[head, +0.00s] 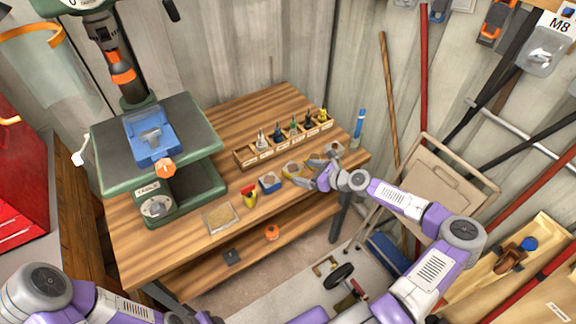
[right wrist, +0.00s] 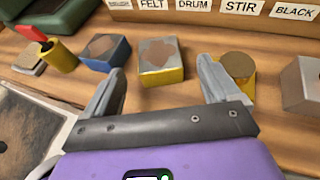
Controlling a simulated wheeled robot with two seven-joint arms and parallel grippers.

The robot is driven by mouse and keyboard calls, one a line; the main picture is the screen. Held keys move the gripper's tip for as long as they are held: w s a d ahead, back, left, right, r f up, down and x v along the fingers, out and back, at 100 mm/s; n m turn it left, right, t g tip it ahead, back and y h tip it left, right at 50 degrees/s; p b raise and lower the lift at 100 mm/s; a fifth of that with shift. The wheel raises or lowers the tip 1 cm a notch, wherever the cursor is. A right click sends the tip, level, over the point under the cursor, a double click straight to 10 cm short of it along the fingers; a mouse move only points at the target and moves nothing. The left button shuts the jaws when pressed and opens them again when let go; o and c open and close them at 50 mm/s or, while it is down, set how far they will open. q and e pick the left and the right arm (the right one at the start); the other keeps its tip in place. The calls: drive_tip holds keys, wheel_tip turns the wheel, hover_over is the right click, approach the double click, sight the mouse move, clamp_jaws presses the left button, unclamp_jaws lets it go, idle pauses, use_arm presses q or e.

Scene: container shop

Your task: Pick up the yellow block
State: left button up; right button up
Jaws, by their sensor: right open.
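The yellow block (head: 292,170) stands on the wooden workbench, in a row of small items. In the right wrist view the yellow block (right wrist: 161,66) has yellow sides and a worn grey-brown top. My right gripper (head: 306,172) is open and empty beside it. In the right wrist view the block lies ahead of the open fingers (right wrist: 163,88), between them in the picture and apart from both. My left gripper is out of view; only part of my left arm shows at the lower left.
A blue block (right wrist: 105,54) and a yellow cylinder with a red top (right wrist: 60,55) stand left of it. A yellow piece with a round brown top (right wrist: 238,66) and a grey block (right wrist: 301,84) are right. A labelled wooden rack (head: 283,145) stands behind; a drill press (head: 150,150) is left.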

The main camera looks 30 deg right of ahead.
sight(296, 169)
drive_tip(key=shift+b+x, duration=0.3)
drive_tip(key=shift+x, duration=0.45)
drive_tip(key=b+x, duration=0.1)
drive_tip(key=x, duration=0.3)
drive_tip(key=shift+w+a+f, duration=0.15)
drive_tip(key=shift+w, duration=0.05)
clamp_jaws()
drive_tip(key=shift+r, duration=0.2)
